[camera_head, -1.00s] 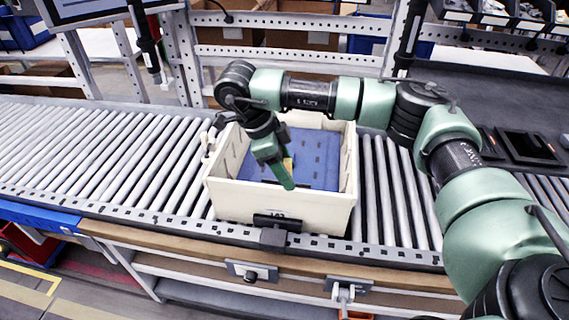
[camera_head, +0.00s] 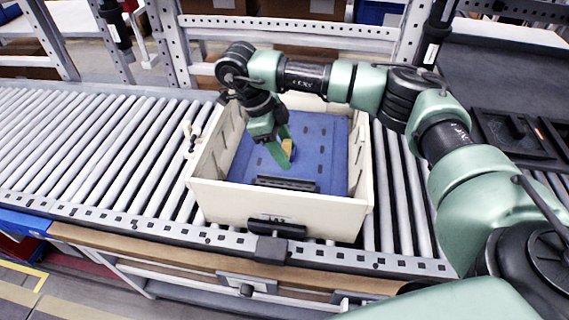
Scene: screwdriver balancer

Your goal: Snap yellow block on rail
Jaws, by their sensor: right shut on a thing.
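My right gripper (camera_head: 283,150) reaches into the cream box from above and points down. It is shut on a small yellow block (camera_head: 289,147), which shows between the green fingers. A dark rail (camera_head: 287,184) lies on the blue panel (camera_head: 322,150) inside the box, near its front wall. The block is above and behind the rail in the picture, apart from it. Part of the block is hidden by the fingers. My left gripper is not in view.
The cream box (camera_head: 250,203) stands on a roller conveyor (camera_head: 90,150), with free rollers on both sides. Its walls surround the gripper. A metal frame (camera_head: 300,35) stands behind. Dark trays (camera_head: 510,132) lie at the right.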

